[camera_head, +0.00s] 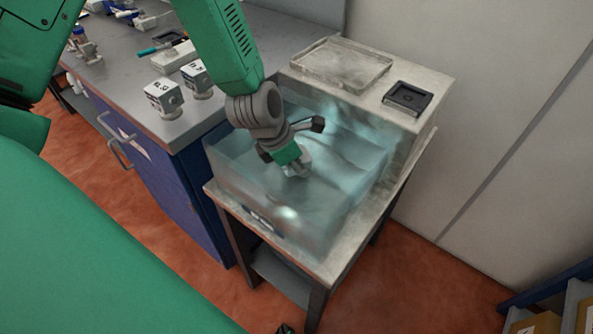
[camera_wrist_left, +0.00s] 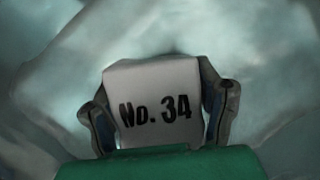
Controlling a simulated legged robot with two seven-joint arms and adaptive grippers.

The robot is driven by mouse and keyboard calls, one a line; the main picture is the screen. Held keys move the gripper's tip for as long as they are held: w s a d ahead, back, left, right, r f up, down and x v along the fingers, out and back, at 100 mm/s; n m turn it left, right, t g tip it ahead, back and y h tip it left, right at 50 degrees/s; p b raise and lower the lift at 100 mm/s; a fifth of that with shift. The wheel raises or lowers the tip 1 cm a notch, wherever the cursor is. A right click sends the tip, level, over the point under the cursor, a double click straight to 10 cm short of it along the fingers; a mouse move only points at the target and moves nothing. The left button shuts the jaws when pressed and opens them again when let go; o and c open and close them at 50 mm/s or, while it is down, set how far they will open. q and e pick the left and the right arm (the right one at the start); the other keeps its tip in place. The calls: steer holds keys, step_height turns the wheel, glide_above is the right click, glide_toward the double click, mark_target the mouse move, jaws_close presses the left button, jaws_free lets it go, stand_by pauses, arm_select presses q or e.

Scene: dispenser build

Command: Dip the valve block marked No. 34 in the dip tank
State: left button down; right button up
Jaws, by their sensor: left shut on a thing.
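The valve block marked No. 34 (camera_wrist_left: 155,105) is a pale block with black lettering, held between the two fingers of my left gripper (camera_wrist_left: 158,110). In the head view, my left gripper (camera_head: 295,165) reaches down into the dip tank (camera_head: 350,215), a clear-walled tank of bluish liquid. The block (camera_head: 297,170) shows there as a small pale shape at the liquid, partly hidden by the gripper. I cannot tell exactly how deep it sits. My right gripper is not in view.
Two other marked blocks (camera_head: 164,98) (camera_head: 197,79) stand on the grey workbench (camera_head: 125,85) left of the tank. A shallow clear tray (camera_head: 341,64) and a dark square plate (camera_head: 408,97) lie on the ledge behind the tank. Boxes (camera_head: 540,323) stand at the lower right.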

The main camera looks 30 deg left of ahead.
arm_select(q)
steer(key=r, duration=0.2)
steer(key=d+r, duration=0.1)
steer(key=r, duration=0.2)
steer(key=d+r+p, duration=0.1)
steer(key=r, duration=0.1)
steer(key=shift+d+r, duration=0.15)
steer(key=a+r+p, duration=0.2)
steer(key=r+p, duration=0.1)
steer(key=shift+a+r, duration=0.1)
steer(key=shift+r, duration=0.15)
steer(key=shift+r+p, duration=0.25)
steer(key=shift+p, duration=0.15)
steer(key=shift+d+r+p, duration=0.3)
steer(key=shift+r, duration=0.05)
step_height(320, 180, up, 2)
steer(key=d+p, duration=0.1)
steer(key=p, duration=0.1)
step_height(320, 180, up, 6)
steer(key=r+p, duration=0.1)
steer(key=p, duration=0.6)
glide_above(301, 159)
steer(key=d, duration=0.1)
steer(key=shift+f, duration=0.25)
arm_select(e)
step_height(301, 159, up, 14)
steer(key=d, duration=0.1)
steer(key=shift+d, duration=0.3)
